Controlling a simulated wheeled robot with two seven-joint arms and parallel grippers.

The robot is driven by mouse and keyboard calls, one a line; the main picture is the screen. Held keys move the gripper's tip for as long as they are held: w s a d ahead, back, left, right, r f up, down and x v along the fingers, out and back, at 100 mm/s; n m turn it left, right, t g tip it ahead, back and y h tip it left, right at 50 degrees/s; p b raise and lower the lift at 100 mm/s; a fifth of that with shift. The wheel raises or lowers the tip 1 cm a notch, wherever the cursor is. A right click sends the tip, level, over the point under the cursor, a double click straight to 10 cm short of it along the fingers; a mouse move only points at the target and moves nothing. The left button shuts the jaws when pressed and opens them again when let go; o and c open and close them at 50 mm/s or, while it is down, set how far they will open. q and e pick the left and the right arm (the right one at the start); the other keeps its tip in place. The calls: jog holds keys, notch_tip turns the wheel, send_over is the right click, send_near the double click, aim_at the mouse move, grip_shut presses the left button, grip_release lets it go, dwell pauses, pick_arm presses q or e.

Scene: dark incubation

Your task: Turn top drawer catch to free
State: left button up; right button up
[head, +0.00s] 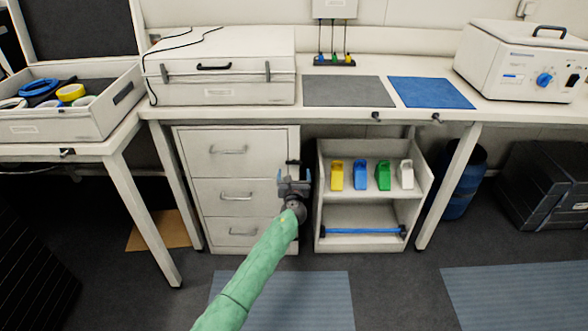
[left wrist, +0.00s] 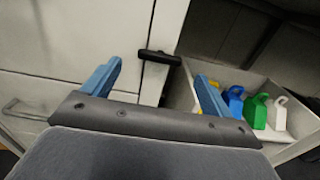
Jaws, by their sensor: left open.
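The white drawer cabinet (head: 190,152) stands under the bench, with three drawers stacked in it. The top drawer (head: 228,165) looks closed and has a metal bar handle. A small black catch (head: 293,162) sits at the right edge of the cabinet front, level with the top drawer. In the left wrist view the catch (left wrist: 160,57) looks roughly crosswise, just beyond and between the blue fingertips. My left gripper (head: 293,175) is open and empty, in front of the catch. I cannot tell whether it touches the catch. My right gripper is not in view.
An open shelf unit (head: 324,190) with yellow, blue, green and white scoops stands just right of the cabinet. The bench edge (head: 330,115) runs above, with small dark fittings under it. A table leg (head: 142,215) stands to the left. The floor in front is open.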

aim_at(294, 164)
pick_arm(q)
jog(key=shift+w, duration=2.35)
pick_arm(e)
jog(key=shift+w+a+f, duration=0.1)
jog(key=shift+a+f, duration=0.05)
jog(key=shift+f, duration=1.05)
pick_arm(q)
jog(key=shift+b, duration=0.3)
jog(key=c, duration=1)
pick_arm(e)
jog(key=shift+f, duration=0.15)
